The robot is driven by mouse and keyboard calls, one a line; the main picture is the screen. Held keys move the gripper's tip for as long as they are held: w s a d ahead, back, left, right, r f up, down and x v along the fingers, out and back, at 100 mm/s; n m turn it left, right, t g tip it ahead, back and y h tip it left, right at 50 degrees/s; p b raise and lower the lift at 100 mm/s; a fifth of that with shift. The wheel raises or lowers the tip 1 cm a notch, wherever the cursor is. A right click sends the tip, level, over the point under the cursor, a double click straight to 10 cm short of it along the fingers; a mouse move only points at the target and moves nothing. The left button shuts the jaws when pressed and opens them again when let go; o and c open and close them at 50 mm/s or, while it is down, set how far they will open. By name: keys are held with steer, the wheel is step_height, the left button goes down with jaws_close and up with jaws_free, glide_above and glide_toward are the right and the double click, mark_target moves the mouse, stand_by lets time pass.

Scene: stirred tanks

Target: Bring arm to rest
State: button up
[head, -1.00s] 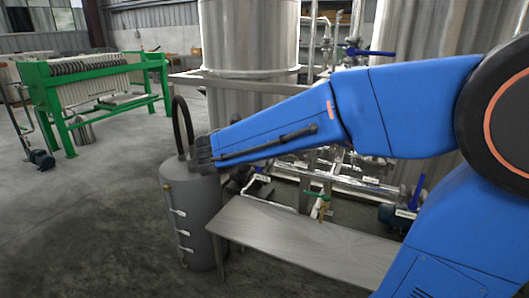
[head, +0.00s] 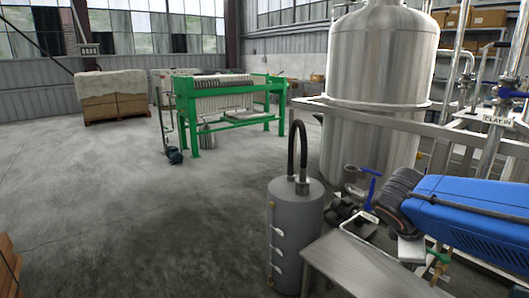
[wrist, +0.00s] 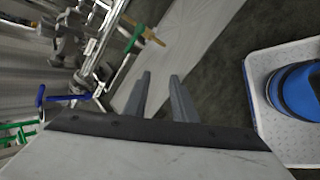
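My blue arm (head: 475,212) comes in from the right edge of the head view, with its dark wrist end above the right part of a low metal bench. A pale block below the wrist (head: 411,249) looks like my gripper's body; its fingers cannot be made out there. In the wrist view my gripper (wrist: 161,80) shows two grey fingers standing apart with nothing between them. The fingers appear against the bench top (wrist: 178,50) and dark floor; whether they touch anything is not seen, but they look clear.
A grey cylinder with a black hose (head: 296,235) stands left of the bench (head: 345,258). A large steel tank (head: 380,75), rails and pipes with valves are behind. A green filter press (head: 230,100) stands farther back. The floor at left (head: 110,190) is clear.

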steer(key=s+a+f+m+y, duration=0.4)
steer(key=s+a+m+y, duration=0.2)
steer(key=s+m, duration=0.5)
steer(key=shift+s+a+m+t, duration=0.15)
steer(key=shift+a+m+t, duration=0.25)
steer(key=shift+a+m, duration=0.6)
